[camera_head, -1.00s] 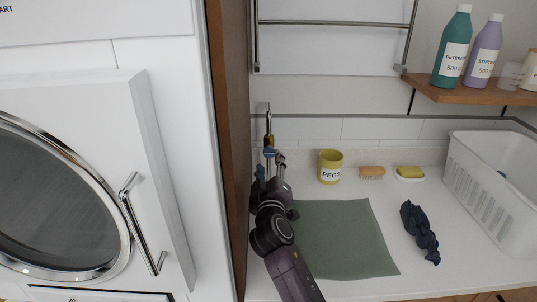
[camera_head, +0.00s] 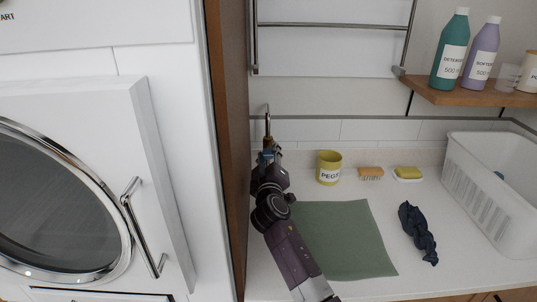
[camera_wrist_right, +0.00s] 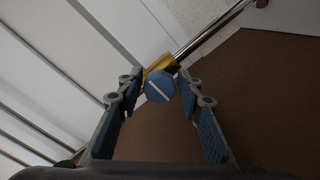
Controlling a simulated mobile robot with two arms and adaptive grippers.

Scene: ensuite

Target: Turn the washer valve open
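The washer valve shows in the right wrist view as a brass body with a round blue knob (camera_wrist_right: 160,88), its white line running diagonally. A chrome pipe (camera_wrist_right: 210,27) leads up and right from it. In the head view the pipe (camera_head: 268,122) stands by the wooden panel, and the knob is hidden behind my right gripper (camera_head: 269,158). In the wrist view my right gripper (camera_wrist_right: 161,88) has its blue-padded fingers apart, one on each side of the knob. Narrow gaps seem to remain; I cannot tell whether either finger touches it. My left gripper is not in view.
A wooden panel (camera_head: 229,150) stands close left of my right arm, beside the white washer (camera_head: 170,90). On the counter are a green mat (camera_head: 345,240), yellow peg pot (camera_head: 329,168), brush (camera_head: 370,173), soap dish (camera_head: 408,175), dark cloth (camera_head: 417,232) and white basket (camera_head: 482,190).

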